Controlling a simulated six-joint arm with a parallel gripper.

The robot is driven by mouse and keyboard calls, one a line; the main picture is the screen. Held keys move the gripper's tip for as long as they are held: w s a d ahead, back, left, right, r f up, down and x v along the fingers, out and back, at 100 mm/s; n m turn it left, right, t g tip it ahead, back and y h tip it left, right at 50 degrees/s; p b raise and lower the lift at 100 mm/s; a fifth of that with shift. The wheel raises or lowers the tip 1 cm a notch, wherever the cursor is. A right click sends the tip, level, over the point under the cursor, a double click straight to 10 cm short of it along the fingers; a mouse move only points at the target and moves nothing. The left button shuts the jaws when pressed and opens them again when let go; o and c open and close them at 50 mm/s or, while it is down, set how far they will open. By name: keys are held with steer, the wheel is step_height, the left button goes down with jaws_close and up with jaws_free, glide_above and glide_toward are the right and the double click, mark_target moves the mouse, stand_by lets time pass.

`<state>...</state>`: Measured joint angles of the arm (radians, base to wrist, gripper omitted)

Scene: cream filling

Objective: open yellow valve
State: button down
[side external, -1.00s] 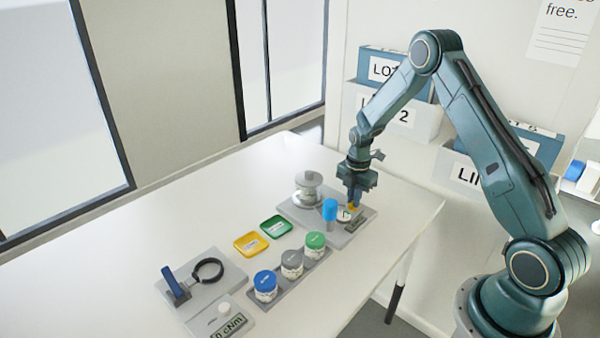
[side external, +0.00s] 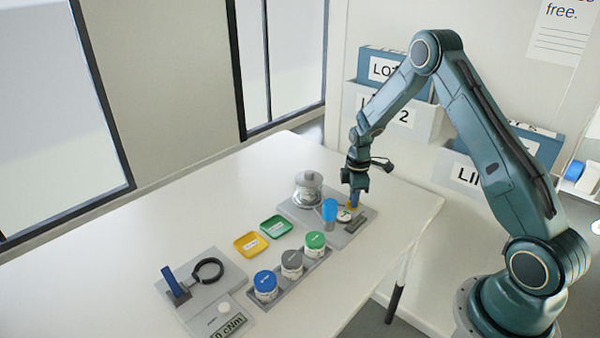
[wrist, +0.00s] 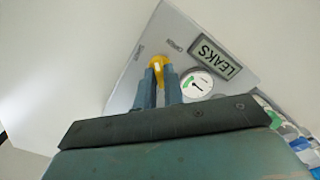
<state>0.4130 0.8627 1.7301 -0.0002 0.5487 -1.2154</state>
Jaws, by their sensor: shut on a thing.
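The yellow valve (wrist: 157,63) is a small yellow knob on a grey station plate, with part of it hidden behind my fingers in the wrist view. It also shows as a small yellow spot in the side view (side external: 352,207). My gripper (wrist: 160,78) is shut on the yellow valve, with one finger on each side of it. In the side view my gripper (side external: 354,200) points straight down at the plate. A round white gauge (wrist: 196,84) with a green mark and needle sits beside the valve.
A blue-topped cylinder (side external: 329,209) and a glass-like vessel (side external: 308,188) stand close by on the station plate. Jars with blue, grey and green lids (side external: 315,241) stand in a rack. Yellow and green trays (side external: 250,244) lie left of them.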

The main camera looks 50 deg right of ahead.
steer(key=m, duration=0.4)
steer(key=shift+m, duration=0.3)
steer(key=m, duration=0.4)
steer(key=shift+m, duration=0.4)
steer(key=c, duration=1.5)
jaws_free()
steer(key=shift+r, duration=0.2)
step_height(320, 180, up, 13)
steer(key=shift+r, duration=0.2)
